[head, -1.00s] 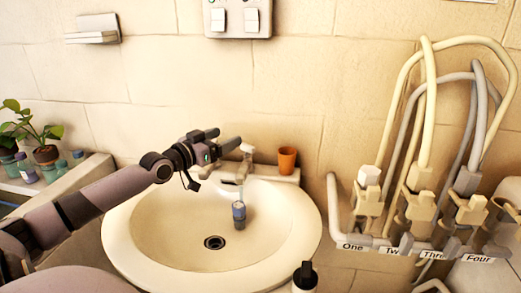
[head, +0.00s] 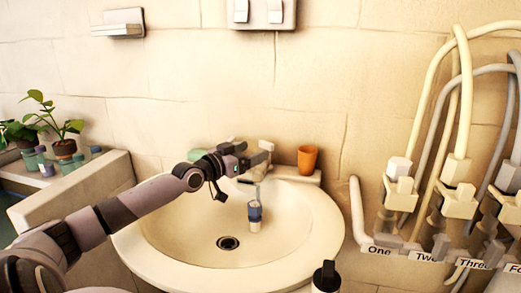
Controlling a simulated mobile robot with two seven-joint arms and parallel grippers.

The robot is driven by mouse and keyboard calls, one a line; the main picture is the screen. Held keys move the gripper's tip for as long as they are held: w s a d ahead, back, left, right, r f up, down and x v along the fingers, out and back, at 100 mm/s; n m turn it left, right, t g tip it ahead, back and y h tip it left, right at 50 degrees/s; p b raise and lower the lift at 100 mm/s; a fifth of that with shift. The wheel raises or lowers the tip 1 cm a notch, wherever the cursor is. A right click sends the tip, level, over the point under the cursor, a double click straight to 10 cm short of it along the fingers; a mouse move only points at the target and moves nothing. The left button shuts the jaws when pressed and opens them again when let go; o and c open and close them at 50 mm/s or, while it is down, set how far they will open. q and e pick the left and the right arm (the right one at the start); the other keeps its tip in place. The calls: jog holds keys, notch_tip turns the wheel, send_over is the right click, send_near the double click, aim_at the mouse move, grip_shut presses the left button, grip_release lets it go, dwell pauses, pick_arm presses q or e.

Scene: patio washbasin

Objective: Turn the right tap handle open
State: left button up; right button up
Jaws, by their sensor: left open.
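The tap (head: 254,212) stands at the back of the white washbasin (head: 325,235), its spout with a blue-grey end hanging over the bowl. The pale right tap handle (head: 266,146) shows at the basin's back edge, just beyond my left gripper's tips. My left gripper (head: 258,160) is open and reaches in from the left, over the back of the basin, with its fingers at the tap. It hides part of the tap and its left side. I cannot tell whether a finger touches the handle. My right gripper is not in view.
An orange cup (head: 308,159) stands on the ledge right of the tap. A dark-capped bottle (head: 326,277) is at the front. Hoses and labelled valves (head: 400,195) fill the right. Potted plants (head: 64,148) stand at left. The bowl is clear around the drain (head: 228,243).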

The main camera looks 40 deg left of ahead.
aim_at(264, 146)
pick_arm(q)
jog(key=shift+w+b, duration=0.7)
jog(key=shift+w, duration=1.5)
jog(key=c, duration=1)
